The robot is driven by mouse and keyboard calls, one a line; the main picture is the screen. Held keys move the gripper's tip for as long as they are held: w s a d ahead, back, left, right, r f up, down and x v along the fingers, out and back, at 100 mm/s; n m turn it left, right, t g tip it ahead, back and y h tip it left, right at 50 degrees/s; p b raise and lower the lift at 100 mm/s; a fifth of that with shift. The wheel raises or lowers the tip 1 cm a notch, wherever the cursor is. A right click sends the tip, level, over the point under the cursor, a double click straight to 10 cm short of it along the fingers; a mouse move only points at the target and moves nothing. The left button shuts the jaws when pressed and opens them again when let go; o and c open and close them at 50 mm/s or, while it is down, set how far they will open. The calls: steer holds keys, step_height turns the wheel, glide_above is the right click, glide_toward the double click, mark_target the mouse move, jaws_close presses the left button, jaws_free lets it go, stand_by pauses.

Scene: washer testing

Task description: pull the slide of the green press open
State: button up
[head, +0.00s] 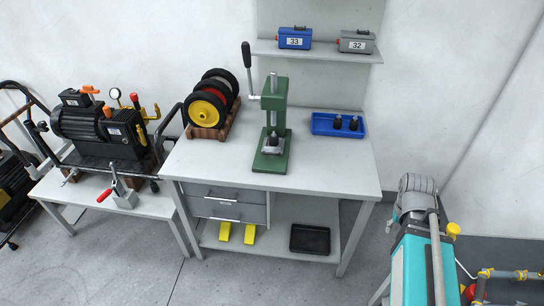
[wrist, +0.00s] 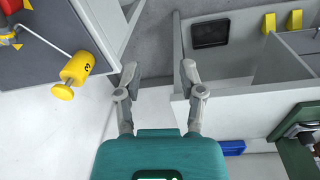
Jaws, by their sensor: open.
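The green press (head: 274,95) stands upright on the workbench, with a long black-handled lever on its left side. Its metal slide (head: 273,148) sits low on the green base, with a small dark part above it. I cannot tell from here how far the slide is in or out. Part of the press (wrist: 297,152) shows at the right edge of the wrist view, cut off. My gripper (wrist: 159,72) is open and empty, with two grey fingers apart. It is away from the press and touches nothing. Its fingers cannot be made out in the head view.
The workbench (head: 335,165) holds a wheel rack (head: 208,103) left of the press and a blue tray (head: 318,123) right of it. A shelf (head: 320,52) hangs behind. A yellow knob (wrist: 76,72) is left of my gripper. The bench front is clear.

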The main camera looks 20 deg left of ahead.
steer(key=w+a+f+n+t+h+b, duration=0.3)
steer(key=w+a+f+b, duration=0.3)
steer(key=w+a, duration=0.25)
steer(key=n+t+h+b, duration=0.1)
steer(key=n+t+b, duration=0.8)
steer(key=b, duration=0.5)
glide_toward(269, 154)
steer(key=d, duration=0.5)
steer(key=s+d+f, duration=0.1)
steer(key=d, duration=0.4)
steer(key=d+f, duration=0.1)
steer(key=d, duration=0.5)
steer(key=shift+s+d+f, duration=0.1)
steer(key=shift+s+f, duration=0.05)
steer(key=shift+f, duration=0.05)
steer(key=s+a+n+t+b, duration=0.1)
steer(key=a, duration=0.4)
steer(key=s+a+n+t+y+b, duration=0.1)
steer(key=a+n, duration=0.1)
steer(key=a, duration=0.2)
steer(key=s+a+n+t+y+b, duration=0.1)
steer(key=a, duration=0.4)
steer(key=shift+a+r+t, duration=0.25)
steer(key=shift+a+t, duration=0.05)
steer(key=shift+a, duration=0.1)
steer(key=shift+w, duration=0.15)
steer(key=b+x, duration=0.3)
steer(key=x, duration=1)
steer(key=shift+w+f, duration=0.2)
steer(key=shift+w, duration=0.15)
